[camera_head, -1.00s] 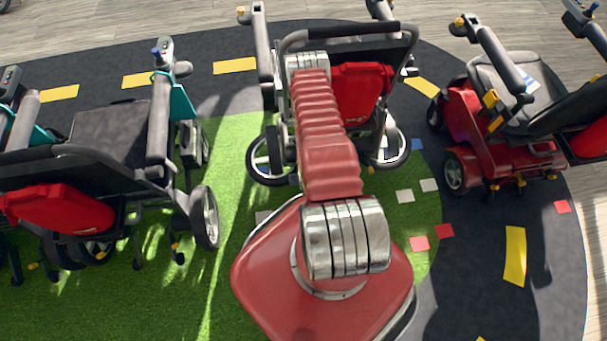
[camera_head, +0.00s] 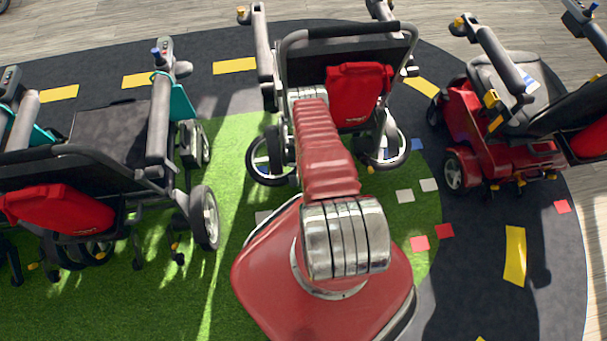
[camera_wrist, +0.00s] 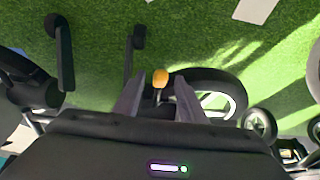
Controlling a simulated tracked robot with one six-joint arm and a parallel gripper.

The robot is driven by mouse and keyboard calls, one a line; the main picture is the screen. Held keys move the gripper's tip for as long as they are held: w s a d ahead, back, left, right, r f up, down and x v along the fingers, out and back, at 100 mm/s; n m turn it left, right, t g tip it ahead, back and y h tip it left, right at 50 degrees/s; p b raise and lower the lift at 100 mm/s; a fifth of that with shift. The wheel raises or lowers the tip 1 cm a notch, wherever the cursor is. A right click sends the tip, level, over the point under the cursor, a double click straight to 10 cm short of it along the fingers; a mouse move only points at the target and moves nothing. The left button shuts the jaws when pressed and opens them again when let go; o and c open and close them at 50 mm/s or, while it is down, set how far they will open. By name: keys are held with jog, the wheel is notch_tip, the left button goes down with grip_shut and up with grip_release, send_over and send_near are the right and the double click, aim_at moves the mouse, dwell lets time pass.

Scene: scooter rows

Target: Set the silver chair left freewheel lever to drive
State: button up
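The silver chair (camera_head: 312,62), with a dark back and a red bag hung on it, stands straight ahead of my arm in the head view. My gripper (camera_wrist: 159,88) shows in the wrist view as two grey fingers, apart. A lever with an orange-yellow knob (camera_wrist: 161,77) stands at the gap between the fingertips, with a dark wheel just beyond it. I cannot tell whether either finger touches the knob. The lever's drive setting cannot be read. In the head view the gripper is hidden beyond my arm, low at the chair's left rear.
A teal-trimmed chair (camera_head: 110,135) with a red bag stands at the left, and a red scooter (camera_head: 505,140) at the right. Their wheels and levers sit low. Green turf (camera_head: 235,170) lies open between the left and silver chairs.

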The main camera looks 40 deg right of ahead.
jog(key=shift+w+f, duration=0.1)
jog(key=shift+f, duration=0.1)
jog(key=shift+c, duration=0.3)
grip_shut()
jog(key=shift+d, duration=0.1)
